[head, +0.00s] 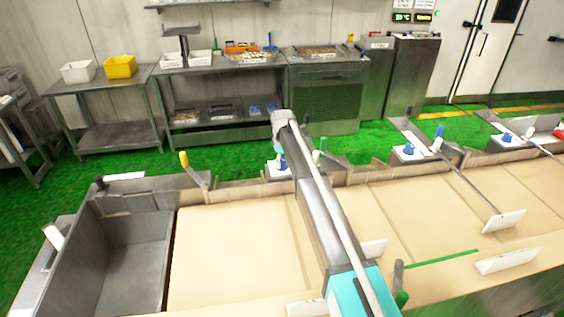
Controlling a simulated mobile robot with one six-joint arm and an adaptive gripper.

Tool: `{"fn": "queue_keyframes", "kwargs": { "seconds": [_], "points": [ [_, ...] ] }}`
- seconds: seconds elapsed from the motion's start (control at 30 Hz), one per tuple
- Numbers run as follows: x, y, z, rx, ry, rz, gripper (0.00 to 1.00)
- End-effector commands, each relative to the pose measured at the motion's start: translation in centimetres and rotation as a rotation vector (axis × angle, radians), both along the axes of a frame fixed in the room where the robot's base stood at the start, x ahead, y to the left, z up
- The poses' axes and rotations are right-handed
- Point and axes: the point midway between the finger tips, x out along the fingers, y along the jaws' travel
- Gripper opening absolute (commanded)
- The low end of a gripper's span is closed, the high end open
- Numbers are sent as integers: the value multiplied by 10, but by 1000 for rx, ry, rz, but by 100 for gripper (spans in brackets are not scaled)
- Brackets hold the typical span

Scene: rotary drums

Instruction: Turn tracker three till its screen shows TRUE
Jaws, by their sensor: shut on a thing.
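No tracker label reads clearly, so I cannot tell which one is tracker three. Small blue knobs on white plates stand along the far edge of the long beige-topped line. One blue knob (282,164) is partly hidden by my arm, another blue knob (409,149) is to its right, and a further blue knob (507,137) is farther right. White panels face up along the line, such as one white panel (503,220) and another white panel (508,261); no TRUE is legible. My arm reaches away over the line; its gripper is not visible.
A grey open bin (130,255) forms the line's left end. Levers with yellow (184,159), green (403,299) and blue (439,131) grips stick up. Thin rods cross the top. Steel benches (215,65) stand behind, across a green floor (220,157).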

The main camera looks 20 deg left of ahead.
Motion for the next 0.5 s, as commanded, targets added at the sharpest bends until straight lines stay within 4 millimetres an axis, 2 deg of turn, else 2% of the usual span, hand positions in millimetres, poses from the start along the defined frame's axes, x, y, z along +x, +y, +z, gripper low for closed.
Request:
{"fn": "queue_keyframes", "kwargs": {
  "seconds": [0.17,0.2,0.33,0.37,0.5],
  "points": [
    [-4,3,0,5,6,2,13],
    [-4,3,0,5,6,2,68],
    [-3,2,0,3,5,1,92],
    [-3,2,0,3,4,1,95],
    [-2,1,0,2,4,0,95]
  ]
}}
